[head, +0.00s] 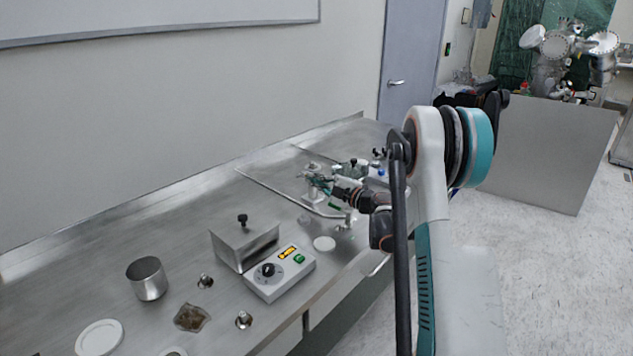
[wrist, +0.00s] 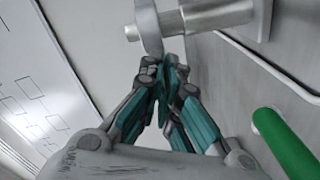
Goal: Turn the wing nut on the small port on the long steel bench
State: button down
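In the wrist view the small port (wrist: 222,14) is a pale steel cylinder at the top right. A grey wing nut (wrist: 148,27) sits at its left end, with one flat wing pointing down toward my fingers. My gripper (wrist: 160,70) has its grey and teal fingers drawn close together, and the wing's lower end sits at the fingertips, apparently pinched between them. The fingertips hide that end. In the head view my gripper (head: 321,182) is small, at the port assembly on the long steel bench (head: 85,240); the wing nut cannot be made out there.
A green rod-like part (wrist: 284,143) is close on the right of the wrist view. Nearer on the bench are a control box (head: 280,273) with a black knob, a steel block (head: 243,245), a metal cup (head: 148,279) and white discs (head: 99,338). The wall runs behind the bench.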

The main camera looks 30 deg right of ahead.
jog(key=shift+s+f+m, duration=0.1)
jog(key=shift+m, duration=4.9)
jog(key=c, duration=2.1)
grip_release()
jog(key=v, duration=1.2)
jog(key=shift+o, duration=0.4)
